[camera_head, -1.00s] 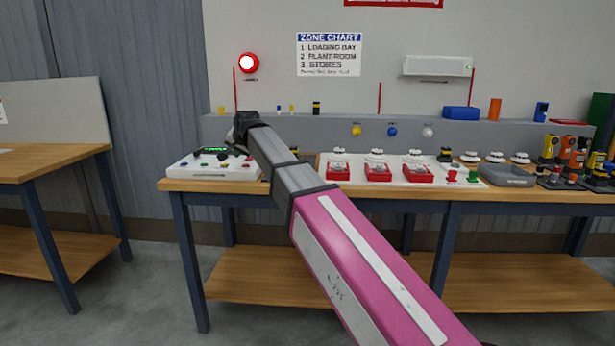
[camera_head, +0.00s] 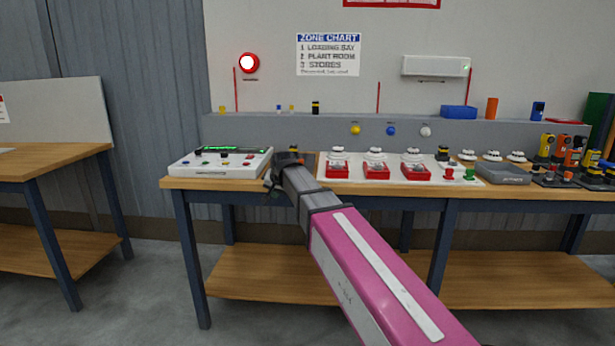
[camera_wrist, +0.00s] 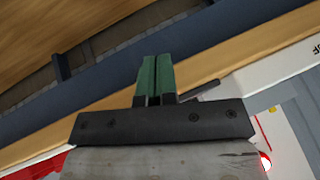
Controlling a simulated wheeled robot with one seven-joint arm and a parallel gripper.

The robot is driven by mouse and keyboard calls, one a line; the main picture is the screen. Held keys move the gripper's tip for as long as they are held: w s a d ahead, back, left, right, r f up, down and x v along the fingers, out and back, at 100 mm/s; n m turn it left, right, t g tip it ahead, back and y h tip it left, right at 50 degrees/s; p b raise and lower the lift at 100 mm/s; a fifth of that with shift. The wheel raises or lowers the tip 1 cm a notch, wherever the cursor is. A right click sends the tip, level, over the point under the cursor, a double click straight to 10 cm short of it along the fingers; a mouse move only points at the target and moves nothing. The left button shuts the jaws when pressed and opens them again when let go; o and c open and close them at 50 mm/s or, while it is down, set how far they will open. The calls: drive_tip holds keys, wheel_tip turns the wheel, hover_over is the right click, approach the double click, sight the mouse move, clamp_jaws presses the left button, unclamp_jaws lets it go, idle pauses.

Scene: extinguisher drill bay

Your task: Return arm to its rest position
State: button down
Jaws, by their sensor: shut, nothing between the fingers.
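My arm reaches from the lower right of the head view up to the front edge of the long workbench (camera_head: 235,184). My gripper (camera_head: 270,186) is at the arm's far end, just right of the white control panel (camera_head: 205,171) and apart from it. In the wrist view my gripper's two green fingers (camera_wrist: 155,76) lie side by side, closed, with nothing between them. The bench's wooden edge (camera_wrist: 205,70) shows behind the fingers there. In the head view the fingers are small and partly hard to make out.
Red call points (camera_head: 376,171) with white detectors stand on a white board right of my gripper. A grey tray (camera_head: 503,175) and several extinguisher-like items (camera_head: 573,155) are farther right. A second table (camera_head: 45,160) stands at left. A red beacon (camera_head: 249,63) glows on the wall.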

drive_tip(key=s+d+f+g+h, duration=0.1)
drive_tip(key=s+d+f, duration=0.4)
drive_tip(key=d+f, duration=0.4)
drive_tip(key=s+d+f+g+h, duration=0.15)
drive_tip(key=s+d+f, duration=0.25)
drive_tip(key=d+f, duration=0.45)
drive_tip(key=s+d+f+n+g, duration=0.2)
drive_tip(key=s+d+f+g, duration=0.1)
drive_tip(key=s+d+f, duration=0.9)
drive_tip(key=s+d, duration=0.1)
drive_tip(key=s, duration=0.2)
drive_tip(key=shift+g, duration=0.35)
drive_tip(key=shift+d, duration=0.15)
